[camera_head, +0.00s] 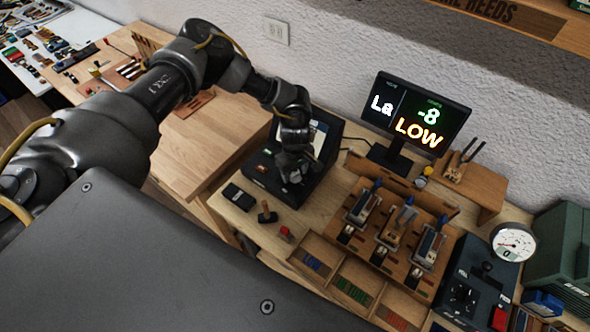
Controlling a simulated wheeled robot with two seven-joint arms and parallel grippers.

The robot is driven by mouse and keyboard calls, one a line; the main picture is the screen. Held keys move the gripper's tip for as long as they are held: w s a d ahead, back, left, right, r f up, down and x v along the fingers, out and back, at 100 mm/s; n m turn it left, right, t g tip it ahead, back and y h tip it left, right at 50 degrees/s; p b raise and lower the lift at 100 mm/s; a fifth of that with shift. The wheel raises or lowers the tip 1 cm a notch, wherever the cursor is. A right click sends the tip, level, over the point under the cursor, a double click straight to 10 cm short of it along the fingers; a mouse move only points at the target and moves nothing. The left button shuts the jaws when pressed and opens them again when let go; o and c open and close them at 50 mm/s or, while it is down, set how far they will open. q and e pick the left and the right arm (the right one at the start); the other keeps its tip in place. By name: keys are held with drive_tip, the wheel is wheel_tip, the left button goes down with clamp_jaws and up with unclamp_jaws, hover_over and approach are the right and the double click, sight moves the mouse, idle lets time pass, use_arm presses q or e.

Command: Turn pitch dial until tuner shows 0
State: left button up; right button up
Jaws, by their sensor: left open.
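The tuner screen (418,114) stands at the back of the bench and reads "La", "-8" and "LOW". My left arm comes in from the left, and my left gripper (291,177) is open and points down over a black console (262,169) with a sloped top. The fingertips are close to the console's front face, at a small round knob-like part that they mostly cover. I cannot tell whether they touch it or whether this part is the pitch dial. My right gripper is out of view.
A wooden fixture with several blue-topped clamps (399,226) stands right of the console. A divided tray (312,262) lies before it. A dark unit with a black knob (462,296) and a white gauge (513,241) are at the right. Small black items (239,196) lie near the console.

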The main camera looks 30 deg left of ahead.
use_arm(q)
drive_tip(key=c, duration=1)
drive_tip(key=shift+o, duration=0.2)
drive_tip(key=shift+n, duration=0.3)
drive_tip(key=n+b, duration=0.2)
drive_tip(key=shift+f+n, duration=0.15)
drive_tip(key=shift+n, duration=0.15)
drive_tip(key=n+b, duration=0.2)
drive_tip(key=n, duration=0.2)
drive_tip(key=shift+s+n, duration=0.1)
drive_tip(key=shift+n, duration=0.2)
drive_tip(key=n+b, duration=0.1)
drive_tip(key=n, duration=0.2)
drive_tip(key=shift+n, duration=0.3)
drive_tip(key=n, duration=0.4)
drive_tip(key=shift+b, duration=0.3)
drive_tip(key=shift+r+n, duration=0.2)
drive_tip(key=shift+n, duration=0.1)
